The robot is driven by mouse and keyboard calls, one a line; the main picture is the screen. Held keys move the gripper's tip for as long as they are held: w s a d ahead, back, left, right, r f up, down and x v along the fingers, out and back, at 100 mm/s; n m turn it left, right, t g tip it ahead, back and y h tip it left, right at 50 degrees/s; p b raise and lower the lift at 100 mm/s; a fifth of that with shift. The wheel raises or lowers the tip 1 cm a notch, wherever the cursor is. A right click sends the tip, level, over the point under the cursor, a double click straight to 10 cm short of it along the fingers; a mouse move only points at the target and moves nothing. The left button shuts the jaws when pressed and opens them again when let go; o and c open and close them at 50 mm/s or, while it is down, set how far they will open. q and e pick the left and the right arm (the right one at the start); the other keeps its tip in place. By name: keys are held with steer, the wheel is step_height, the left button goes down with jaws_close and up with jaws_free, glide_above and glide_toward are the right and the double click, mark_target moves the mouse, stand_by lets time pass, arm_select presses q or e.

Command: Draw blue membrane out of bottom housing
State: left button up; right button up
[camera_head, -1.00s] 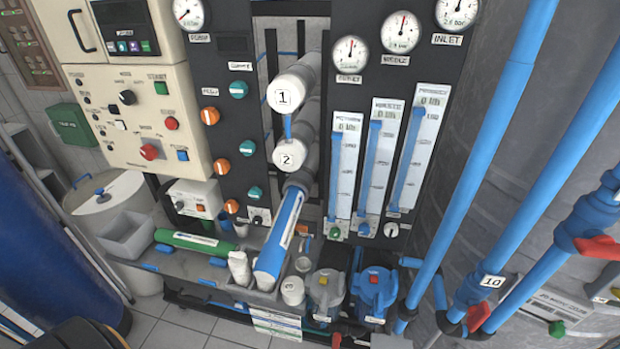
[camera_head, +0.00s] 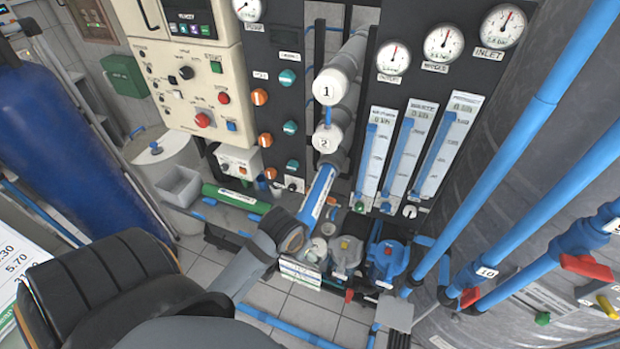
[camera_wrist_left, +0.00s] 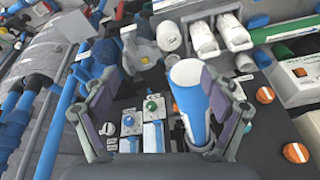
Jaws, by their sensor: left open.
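The blue membrane (camera_head: 318,192) sticks out, slanting down, from the grey bottom housing (camera_head: 342,161), below the white-capped housings 1 (camera_head: 327,87) and 2 (camera_head: 327,137). My right gripper is not in view.
A green cylinder (camera_head: 235,198) lies left of the membrane. A grey pump unit (camera_head: 346,256) and a blue one (camera_head: 386,262) stand to its right, with flow meters (camera_head: 410,148) above. Long blue pipes (camera_head: 486,180) run down on the right.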

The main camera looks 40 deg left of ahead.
arm_select(q)
steer(key=shift+n, duration=0.6)
steer(key=w+r, duration=0.1)
steer(key=w, duration=0.1)
steer(key=w+a+r, duration=0.1)
steer(key=w, duration=0.1)
steer(key=w+a+r, duration=0.1)
steer(key=w, duration=0.1)
steer(key=shift+w+a, duration=0.15)
steer(key=shift+w, duration=0.25)
steer(key=n, duration=0.2)
glide_toward(314, 196)
steer(key=shift+w+f, duration=0.3)
steer(key=shift+f, duration=0.3)
steer(key=shift+a+r, duration=0.1)
steer(key=shift+s, duration=0.1)
steer(key=shift+f, duration=0.45)
steer(key=b+x, duration=0.1)
steer(key=x, duration=0.8)
steer(key=shift+b, duration=0.4)
steer(key=shift+b+x, duration=0.3)
steer(key=shift+x, duration=0.6)
steer(key=shift+r, duration=0.1)
